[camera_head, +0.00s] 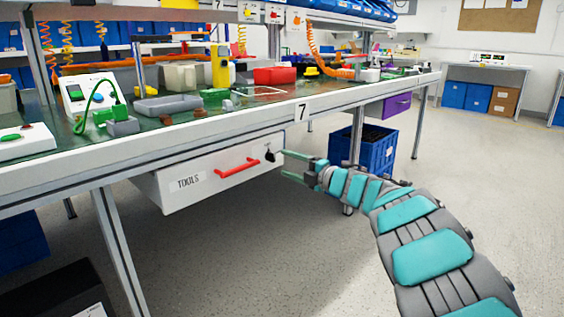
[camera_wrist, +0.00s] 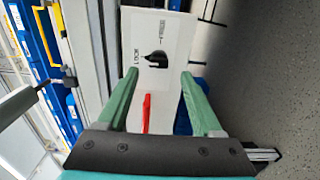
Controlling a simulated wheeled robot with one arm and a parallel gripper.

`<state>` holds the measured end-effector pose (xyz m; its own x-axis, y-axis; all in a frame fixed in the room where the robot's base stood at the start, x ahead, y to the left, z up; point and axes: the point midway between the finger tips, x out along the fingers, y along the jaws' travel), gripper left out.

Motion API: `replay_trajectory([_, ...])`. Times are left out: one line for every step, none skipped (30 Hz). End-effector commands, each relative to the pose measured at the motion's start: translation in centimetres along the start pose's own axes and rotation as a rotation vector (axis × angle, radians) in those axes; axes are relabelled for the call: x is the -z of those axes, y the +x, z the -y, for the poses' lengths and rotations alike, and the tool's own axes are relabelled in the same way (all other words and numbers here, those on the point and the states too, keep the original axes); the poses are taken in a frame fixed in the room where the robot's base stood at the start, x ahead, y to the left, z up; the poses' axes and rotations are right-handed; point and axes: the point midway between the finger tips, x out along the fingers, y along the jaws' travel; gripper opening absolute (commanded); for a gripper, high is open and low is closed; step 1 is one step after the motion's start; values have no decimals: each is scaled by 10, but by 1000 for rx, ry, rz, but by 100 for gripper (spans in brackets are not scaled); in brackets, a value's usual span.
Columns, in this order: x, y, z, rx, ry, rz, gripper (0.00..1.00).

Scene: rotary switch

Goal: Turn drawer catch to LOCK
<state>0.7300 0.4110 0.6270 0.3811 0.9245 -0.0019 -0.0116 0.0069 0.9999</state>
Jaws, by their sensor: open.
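The drawer catch is a small black knob (camera_head: 270,156) at the right end of the white TOOLS drawer (camera_head: 190,196). In the wrist view the knob (camera_wrist: 156,59) sits on the white drawer front, with small lettering to its left and above it, too small to read surely. Which mark the knob points at I cannot tell. My gripper (camera_head: 284,164) is open and empty, just right of the knob in the head view. In the wrist view its green fingers (camera_wrist: 160,73) spread on either side below the knob, apart from it.
A red handle (camera_head: 238,168) is on the drawer front left of the knob; it also shows between my fingers (camera_wrist: 146,112). The bench edge (camera_head: 240,120) overhangs the drawer. A blue crate (camera_head: 372,150) stands behind, beside a bench leg. The floor at right is clear.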

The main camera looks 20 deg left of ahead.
Motion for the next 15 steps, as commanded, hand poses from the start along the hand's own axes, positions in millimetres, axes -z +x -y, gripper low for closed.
replay_trajectory([0,-8,-2,0,-3,3,68])
replay_trajectory([0,-12,-3,0,-4,4,68])
replay_trajectory([0,-18,-2,0,-3,4,68])
replay_trajectory([-1,-21,-2,1,-2,4,68])
replay_trajectory([0,-24,-1,1,-1,3,68])
replay_trajectory([0,-28,-1,0,0,2,68])
replay_trajectory([0,-30,0,0,0,2,68])
replay_trajectory([0,-31,0,0,-1,1,68])
replay_trajectory([0,-32,0,0,-1,1,68])
replay_trajectory([0,-33,0,-1,-1,1,68])
replay_trajectory([0,-33,0,-1,-2,1,68])
replay_trajectory([0,-33,0,-1,-2,0,68])
replay_trajectory([0,-33,0,-1,-2,0,68])
replay_trajectory([0,-33,0,-1,-2,0,68])
replay_trajectory([0,-32,0,-1,-2,0,68])
